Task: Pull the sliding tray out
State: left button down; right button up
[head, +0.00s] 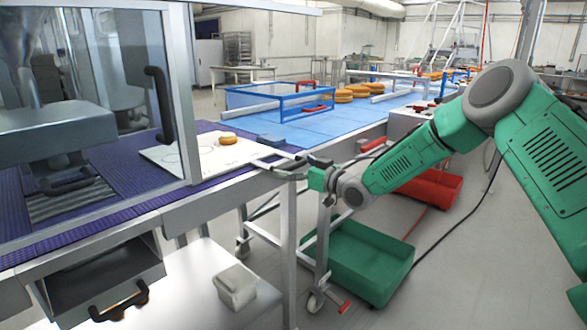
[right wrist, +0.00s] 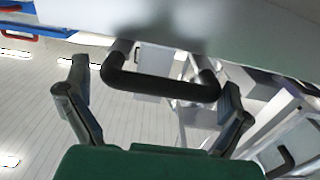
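The sliding tray (head: 165,154) is a flat white plate with circle outlines, lying on the purple surface beside the machine. One filled round (head: 227,138) sits on it. Metal bars run from its right end to a dark handle (head: 283,163). My right gripper (head: 302,169) is at this handle, coming from the right. In the right wrist view the dark U-shaped handle (right wrist: 160,86) lies between the fingers of my right gripper (right wrist: 155,80). The fingers are spread, with gaps on both sides of the handle. My left gripper is not in view.
A clear door with a dark handle (head: 160,103) stands at the left. An open drawer (head: 105,270) is below the counter. Blue tables (head: 350,115) with rounds are behind. A green crate (head: 360,258) and a red crate (head: 430,188) are low on the right.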

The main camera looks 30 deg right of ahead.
jog(key=v, duration=1.2)
jog(key=shift+f, duration=0.1)
jog(key=s+a+f+m+g+h, duration=0.1)
jog(key=s+a+f+g, duration=0.2)
jog(key=s+a+f, duration=0.35)
jog(key=s+a+f+g, duration=0.3)
jog(key=s+f, duration=0.1)
jog(key=f, duration=0.6)
jog(key=s+a+f+m+g+h, duration=0.1)
jog(key=s+a+f+g, duration=0.2)
jog(key=s+a+f, duration=0.35)
jog(key=s+f+g+h, duration=0.1)
jog(key=s+f+g, duration=0.2)
jog(key=s, duration=0.8)
jog(key=s+f+m+g+h, duration=0.1)
jog(key=s+f+g, duration=0.3)
jog(key=s, duration=0.8)
notch_tip(320, 180, down, 3)
jog(key=shift+d+r+g+h, duration=0.1)
jog(key=shift+d+g+h, duration=0.15)
jog(key=shift+h, duration=0.55)
jog(key=shift+w+a, duration=0.1)
jog(key=shift+w, duration=0.05)
